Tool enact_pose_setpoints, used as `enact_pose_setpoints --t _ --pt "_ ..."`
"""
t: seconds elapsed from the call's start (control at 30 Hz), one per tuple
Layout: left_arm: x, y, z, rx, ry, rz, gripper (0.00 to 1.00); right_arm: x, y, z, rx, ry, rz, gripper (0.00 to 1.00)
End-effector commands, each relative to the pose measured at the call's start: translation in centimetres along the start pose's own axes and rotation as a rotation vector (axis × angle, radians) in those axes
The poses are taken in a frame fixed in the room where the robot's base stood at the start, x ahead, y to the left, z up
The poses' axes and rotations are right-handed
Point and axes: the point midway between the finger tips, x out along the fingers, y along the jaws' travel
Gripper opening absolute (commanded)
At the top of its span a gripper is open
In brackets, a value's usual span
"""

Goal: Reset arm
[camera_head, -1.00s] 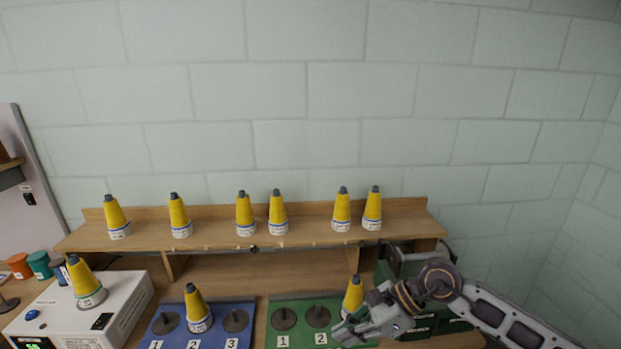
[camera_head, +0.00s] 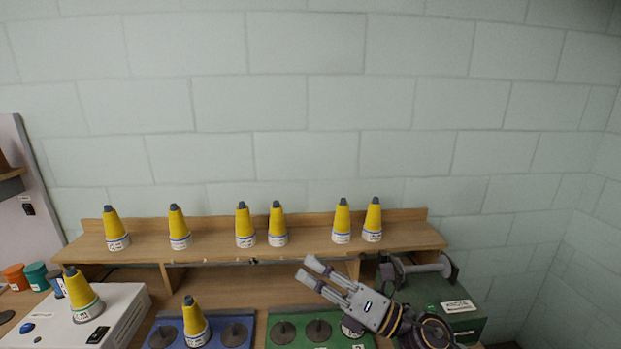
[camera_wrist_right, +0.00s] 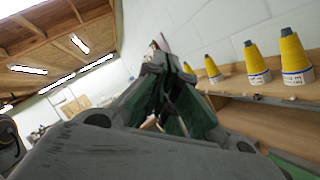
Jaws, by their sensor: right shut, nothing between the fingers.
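My right gripper (camera_head: 312,270) is shut and empty. It hangs over the right part of the green mat (camera_head: 300,341), its fingers pointing up and left toward the shelf front. In the right wrist view its dark fingers (camera_wrist_right: 170,72) point away, with shelf cones to the right. A yellow cone (camera_head: 195,322) stands on the middle post of the blue mat (camera_head: 222,345). My left gripper is not in view.
Several yellow cones stand upright along the wooden shelf (camera_head: 210,239). Another yellow cone (camera_head: 82,295) stands on the white device (camera_head: 122,300) at left. A green machine (camera_head: 465,308) with a spool stands at right, behind my right arm. Two green-mat posts are bare.

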Motion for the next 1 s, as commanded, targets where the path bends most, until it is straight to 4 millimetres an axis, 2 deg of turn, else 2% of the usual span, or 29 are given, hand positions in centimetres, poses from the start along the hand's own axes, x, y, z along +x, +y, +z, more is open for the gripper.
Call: enact_pose_setpoints --t 0.27,0.5,0.73,1.0 --pt "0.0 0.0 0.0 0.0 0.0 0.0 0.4 -1.8 -2.0 4.4 0.286 -0.304 -0.073 0.0" --pt "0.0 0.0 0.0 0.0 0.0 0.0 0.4 -5.0 -5.3 6.9 0.533 -0.557 -0.159 0.0" --pt "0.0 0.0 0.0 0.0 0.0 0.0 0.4 -9.2 -9.3 7.5 0.773 -0.79 -0.262 0.0" --pt "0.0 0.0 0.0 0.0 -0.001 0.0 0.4 -15.2 -13.9 5.6 1.049 -1.054 -0.407 0.0"
